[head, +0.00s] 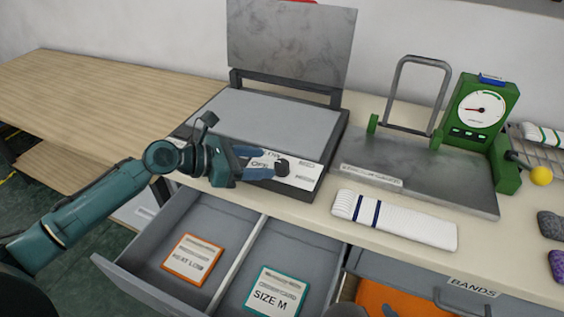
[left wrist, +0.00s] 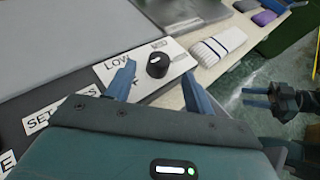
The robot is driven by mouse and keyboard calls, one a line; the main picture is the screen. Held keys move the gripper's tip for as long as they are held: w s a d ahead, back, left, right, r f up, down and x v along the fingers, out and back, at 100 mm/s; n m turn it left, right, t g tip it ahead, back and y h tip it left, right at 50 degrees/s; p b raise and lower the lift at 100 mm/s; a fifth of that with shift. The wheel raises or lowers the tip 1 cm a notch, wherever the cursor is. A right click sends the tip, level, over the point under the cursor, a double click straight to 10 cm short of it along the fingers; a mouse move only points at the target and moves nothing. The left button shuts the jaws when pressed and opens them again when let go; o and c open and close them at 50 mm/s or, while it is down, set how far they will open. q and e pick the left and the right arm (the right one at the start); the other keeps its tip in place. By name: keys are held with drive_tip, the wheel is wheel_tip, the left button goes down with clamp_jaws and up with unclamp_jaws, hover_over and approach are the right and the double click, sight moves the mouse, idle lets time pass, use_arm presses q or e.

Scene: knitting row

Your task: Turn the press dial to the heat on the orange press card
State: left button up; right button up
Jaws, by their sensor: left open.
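The orange-framed press card (head: 192,258) lies in the left compartment of the open drawer and appears to read HEAT LOW. The black press dial (head: 282,167) sits on the white label panel (head: 305,178) at the press's front; it also shows in the left wrist view (left wrist: 158,65). LOW and OFF are legible on the panel's left side; the right labels are too small to read. The dial's pointer direction is unclear. My left gripper (head: 266,164) is open, its fingertips on either side of the dial, just short of it. My right gripper (left wrist: 256,97) shows in the left wrist view, away from the panel.
The press's upper plate (head: 290,45) stands raised. A SIZE M card (head: 273,295) lies in the drawer's right compartment. A white striped knit piece (head: 395,219) lies right of the press. A green gauge (head: 481,112) stands further right. The wooden tabletop at left is clear.

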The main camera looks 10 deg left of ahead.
sight(279, 164)
use_arm(q)
drive_tip(key=x, duration=0.6)
drive_tip(key=shift+w+d+f, duration=0.1)
drive_tip(key=shift+d, duration=0.05)
drive_tip(key=c, duration=1)
drive_tip(key=shift+o, duration=0.2)
